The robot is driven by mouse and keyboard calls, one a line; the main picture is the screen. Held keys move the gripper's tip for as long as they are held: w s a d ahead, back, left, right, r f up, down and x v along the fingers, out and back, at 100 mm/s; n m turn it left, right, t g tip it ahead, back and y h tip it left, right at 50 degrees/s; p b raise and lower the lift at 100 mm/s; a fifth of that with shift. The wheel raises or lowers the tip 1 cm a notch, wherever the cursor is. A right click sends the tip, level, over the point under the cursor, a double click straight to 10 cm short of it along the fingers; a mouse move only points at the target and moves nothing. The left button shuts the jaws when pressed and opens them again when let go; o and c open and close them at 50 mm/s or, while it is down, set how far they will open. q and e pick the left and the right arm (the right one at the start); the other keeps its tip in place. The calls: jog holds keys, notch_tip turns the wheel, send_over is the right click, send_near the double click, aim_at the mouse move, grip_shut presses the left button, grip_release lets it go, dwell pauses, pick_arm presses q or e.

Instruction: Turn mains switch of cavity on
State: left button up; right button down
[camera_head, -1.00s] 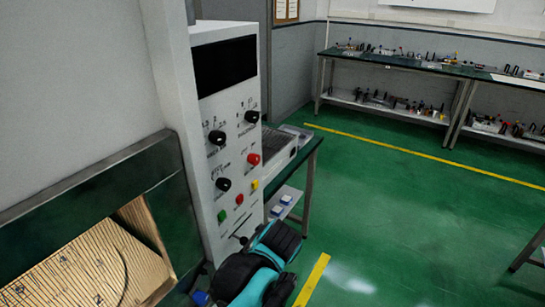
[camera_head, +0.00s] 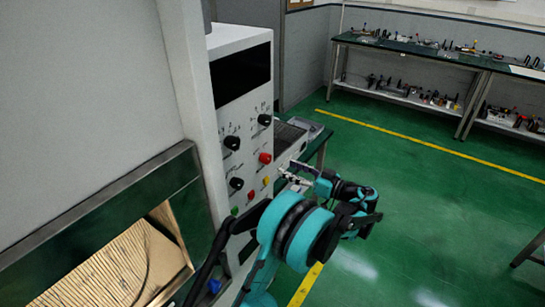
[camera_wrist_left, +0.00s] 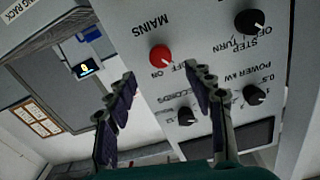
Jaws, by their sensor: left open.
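The mains switch (camera_head: 265,158) is a round red knob on the white control panel (camera_head: 226,110). In the left wrist view the red knob (camera_wrist_left: 160,57) appears upside down, with MAINS, ON and OFF printed beside it. My left gripper (camera_head: 287,173) is in front of the panel's right side, just below and right of the knob in the head view. In the left wrist view its two fingers (camera_wrist_left: 161,78) are spread apart and empty, with the knob showing beyond the gap between their tips. I see no contact with the knob. My right gripper is not in view.
Black knobs (camera_head: 232,143) and small coloured buttons share the panel. The open cavity (camera_head: 120,265) is at lower left. A green side table (camera_head: 318,135) stands behind the panel. Workbenches (camera_head: 430,55) line the back wall. The green floor at right is mostly clear.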

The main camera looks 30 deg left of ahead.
aim_at(269, 160)
pick_arm(q)
jog(key=a, duration=0.2)
jog(key=a+b, duration=0.1)
jog(key=a, duration=0.4)
jog(key=shift+w+a, duration=0.3)
jog(key=shift+a, duration=0.05)
jog(key=c, duration=1.2)
